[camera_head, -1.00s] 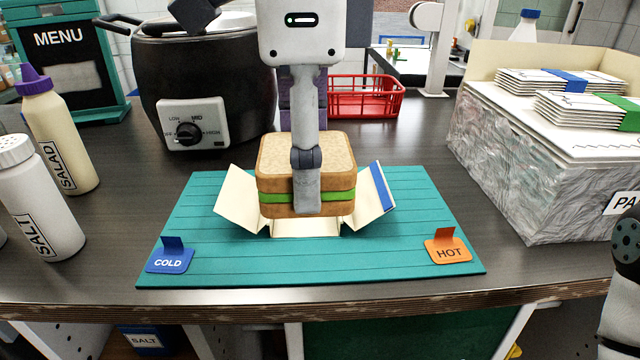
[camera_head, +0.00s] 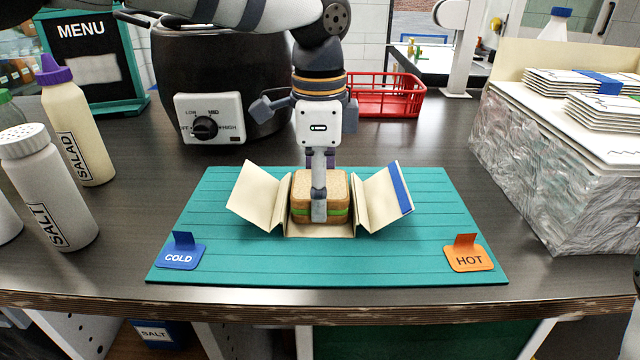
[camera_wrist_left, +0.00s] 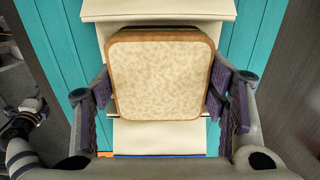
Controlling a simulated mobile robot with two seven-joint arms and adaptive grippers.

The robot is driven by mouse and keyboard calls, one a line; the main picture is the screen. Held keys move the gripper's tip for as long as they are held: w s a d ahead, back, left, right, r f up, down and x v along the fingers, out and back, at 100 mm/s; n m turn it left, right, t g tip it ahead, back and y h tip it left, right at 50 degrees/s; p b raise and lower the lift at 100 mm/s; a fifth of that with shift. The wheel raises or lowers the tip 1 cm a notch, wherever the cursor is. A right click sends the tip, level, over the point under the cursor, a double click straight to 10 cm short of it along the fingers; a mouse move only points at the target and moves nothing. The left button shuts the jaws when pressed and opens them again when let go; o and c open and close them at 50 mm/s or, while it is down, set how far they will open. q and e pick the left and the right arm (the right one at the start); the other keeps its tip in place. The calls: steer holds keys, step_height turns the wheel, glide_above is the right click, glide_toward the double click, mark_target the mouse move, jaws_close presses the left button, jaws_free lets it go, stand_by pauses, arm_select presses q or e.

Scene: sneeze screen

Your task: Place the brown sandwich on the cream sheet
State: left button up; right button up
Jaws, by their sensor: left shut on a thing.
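The brown sandwich (camera_head: 338,184), with a green layer between its bread slices, is within the middle of the cream sheet (camera_head: 257,198). The sheet's two side flaps are raised and tilted outward. My left gripper (camera_head: 319,206) points down from above and is shut on the sandwich. The left wrist view shows the sandwich (camera_wrist_left: 160,75) between both finger pads, with sheet panels (camera_wrist_left: 158,137) beyond two of its sides. The sandwich sits low and looks down on the sheet's middle panel; its underside is hidden.
The sheet lies on a teal board (camera_head: 225,255) with a blue COLD tag (camera_head: 181,256) and orange HOT tag (camera_head: 469,259). Bottles (camera_head: 75,125) and a black cooker (camera_head: 215,70) stand left. A foil-wrapped box (camera_head: 555,185) stands right; a red basket (camera_head: 385,98) is behind.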

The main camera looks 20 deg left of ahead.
arm_select(q)
steer(key=o, duration=1.3)
steer(key=shift+f, duration=0.1)
step_height(320, 180, up, 12)
steer(key=shift+s+r, duration=0.1)
steer(key=shift+r, duration=0.1)
